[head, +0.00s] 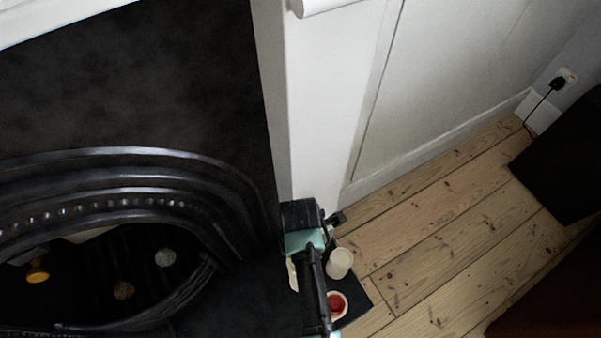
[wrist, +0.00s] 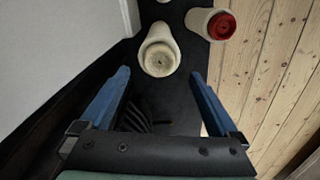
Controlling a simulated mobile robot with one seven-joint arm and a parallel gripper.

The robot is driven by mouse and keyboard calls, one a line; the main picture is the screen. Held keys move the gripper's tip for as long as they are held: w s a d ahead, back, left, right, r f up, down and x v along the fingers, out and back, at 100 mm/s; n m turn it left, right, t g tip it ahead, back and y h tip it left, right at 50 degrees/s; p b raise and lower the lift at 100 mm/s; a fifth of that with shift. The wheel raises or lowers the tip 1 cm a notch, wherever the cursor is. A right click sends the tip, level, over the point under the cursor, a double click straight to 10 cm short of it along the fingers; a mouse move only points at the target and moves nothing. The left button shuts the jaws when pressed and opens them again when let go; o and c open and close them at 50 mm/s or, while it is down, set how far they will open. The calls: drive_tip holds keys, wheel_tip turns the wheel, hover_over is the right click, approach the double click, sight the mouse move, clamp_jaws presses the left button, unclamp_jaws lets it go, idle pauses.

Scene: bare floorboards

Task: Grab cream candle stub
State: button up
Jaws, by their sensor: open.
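In the wrist view a cream candle stub (wrist: 159,52) with a pale top and a dark wick mark stands on the dark hearth slab. It is just past the fingertips of my gripper (wrist: 160,75), roughly centred between them. The two blue fingers are wide apart with nothing held. In the head view my arm covers much of the spot, and a pale edge (head: 292,274) shows at its left, probably this stub. A cream cylinder (head: 339,263) stands right of my arm.
A cream candle with a red top (wrist: 220,25) stands close by at right; it also shows in the head view (head: 336,303). Another pale object is cut off at the wrist view's top edge. The black fireplace (head: 120,80) and white wall (head: 330,90) flank the slab. Floorboards (head: 440,250) are clear.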

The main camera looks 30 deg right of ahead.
wheel_tip(320, 180, down, 5)
drive_tip(key=b, duration=0.3)
drive_tip(key=shift+d, duration=0.15)
drive_tip(key=shift+c, duration=0.3)
drive_tip(key=c, duration=1.4)
